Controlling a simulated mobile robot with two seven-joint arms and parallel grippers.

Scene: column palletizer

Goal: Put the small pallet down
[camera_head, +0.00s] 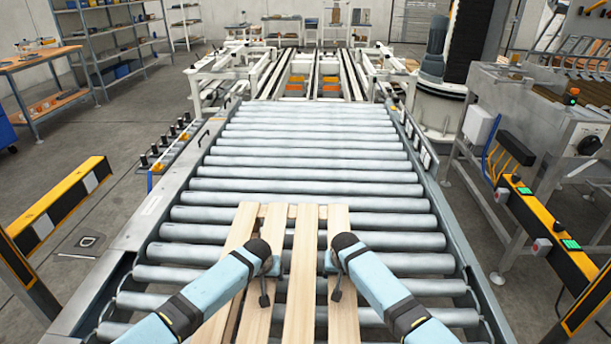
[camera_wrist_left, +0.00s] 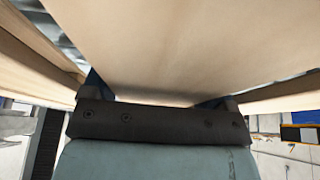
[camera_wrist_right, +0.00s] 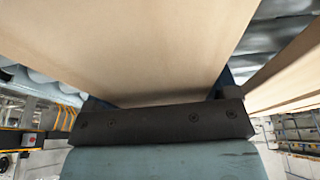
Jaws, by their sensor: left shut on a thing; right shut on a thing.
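The small pallet (camera_head: 302,260) is made of pale wooden slats and lies over the near part of the roller conveyor (camera_head: 310,187) in the head view. Its near end runs out of the bottom of the picture. My left gripper (camera_head: 267,290) is shut on a slat at the left, and my right gripper (camera_head: 337,286) is shut on the slat at the right. A pallet board fills the upper part of the left wrist view (camera_wrist_left: 165,45) and of the right wrist view (camera_wrist_right: 145,45). I cannot tell whether the pallet touches the rollers.
The rollers beyond the pallet are bare. Metal side rails (camera_head: 160,205) edge the conveyor. Yellow-black barriers stand at left (camera_head: 55,205) and right (camera_head: 550,235). A steel machine cabinet (camera_head: 535,115) stands at right, and a workbench (camera_head: 40,65) at far left.

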